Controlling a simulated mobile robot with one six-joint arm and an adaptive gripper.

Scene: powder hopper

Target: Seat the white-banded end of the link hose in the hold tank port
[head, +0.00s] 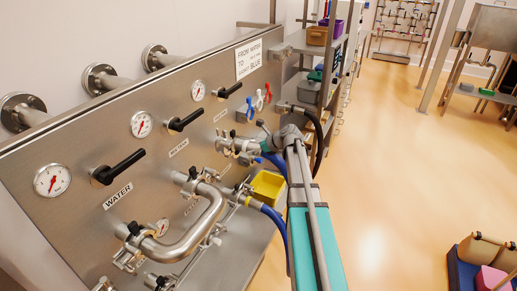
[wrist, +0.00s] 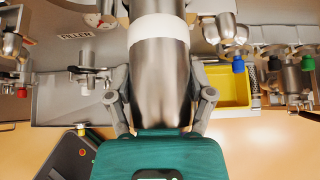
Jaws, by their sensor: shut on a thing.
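My gripper (wrist: 160,78) is shut on the link hose end (wrist: 160,95), a bare metal cylinder with a white band (wrist: 158,30). The fingers press on both sides of it. The cylinder points up and away in the wrist view; its far tip is out of frame. In the head view my gripper (head: 266,147) is beside the steel panel, near a cluster of fittings (head: 232,146). A blue hose (head: 275,162) shows by the gripper. I cannot tell which fitting is the hold tank port, as the small labels are too blurred.
A bent steel pipe (head: 205,230) and black valve handles (head: 120,167) stick out of the panel. A yellow bin (head: 267,186) sits just below my arm; it also shows in the wrist view (wrist: 225,86). A shelf rack (head: 318,60) stands behind.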

